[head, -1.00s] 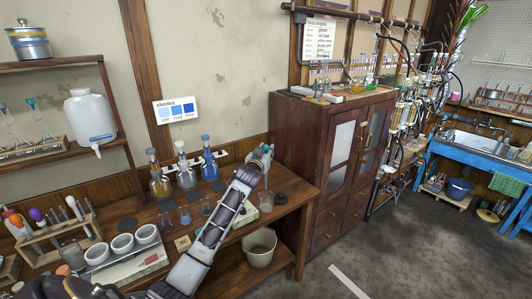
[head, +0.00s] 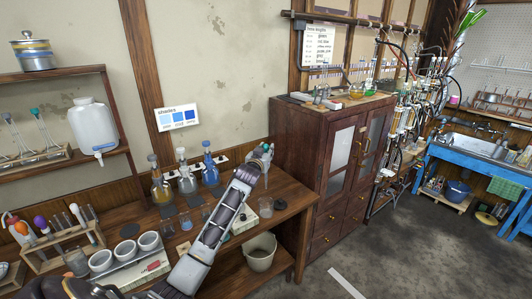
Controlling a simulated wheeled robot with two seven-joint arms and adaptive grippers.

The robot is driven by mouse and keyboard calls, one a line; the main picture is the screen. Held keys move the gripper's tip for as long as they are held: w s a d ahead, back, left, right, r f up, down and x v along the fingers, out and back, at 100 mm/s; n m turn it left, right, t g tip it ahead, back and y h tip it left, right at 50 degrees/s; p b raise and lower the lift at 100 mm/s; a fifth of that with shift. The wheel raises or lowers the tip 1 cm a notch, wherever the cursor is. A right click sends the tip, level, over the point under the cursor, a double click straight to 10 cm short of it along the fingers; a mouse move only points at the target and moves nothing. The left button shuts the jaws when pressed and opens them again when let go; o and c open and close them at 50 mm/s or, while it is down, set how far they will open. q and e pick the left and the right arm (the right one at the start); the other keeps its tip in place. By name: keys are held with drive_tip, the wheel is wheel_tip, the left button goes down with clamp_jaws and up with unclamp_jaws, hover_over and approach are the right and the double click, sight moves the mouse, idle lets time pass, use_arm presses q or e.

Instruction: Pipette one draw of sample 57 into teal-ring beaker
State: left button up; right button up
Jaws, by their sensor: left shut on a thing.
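My left gripper (head: 261,158) is above the right part of the wooden bench, near the cabinet. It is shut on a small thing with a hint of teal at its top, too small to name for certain. Two small glass beakers, one at the left (head: 185,221) and one nearer my arm (head: 207,212), stand before the stoppered bottles. A glass vessel (head: 265,207) stands just right of my arm, below the gripper. I cannot make out a teal ring on any vessel, nor a label reading 57. My right gripper is out of view.
Three stoppered bottles (head: 188,182) stand at the bench's back. At left are a wooden rack (head: 65,247) with colour-topped droppers and a tray (head: 140,268) of white cups. A dark cabinet (head: 310,150) borders the bench at right. A bin (head: 260,252) sits below.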

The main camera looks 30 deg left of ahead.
sight(266, 145)
use_arm(q)
drive_tip(key=shift+r+p, duration=0.45)
drive_tip(key=shift+r, duration=0.3)
drive_tip(key=shift+r+p, duration=0.6)
drive_tip(key=shift+r, duration=1.65)
drive_tip(key=shift+o, duration=0.7)
clamp_jaws()
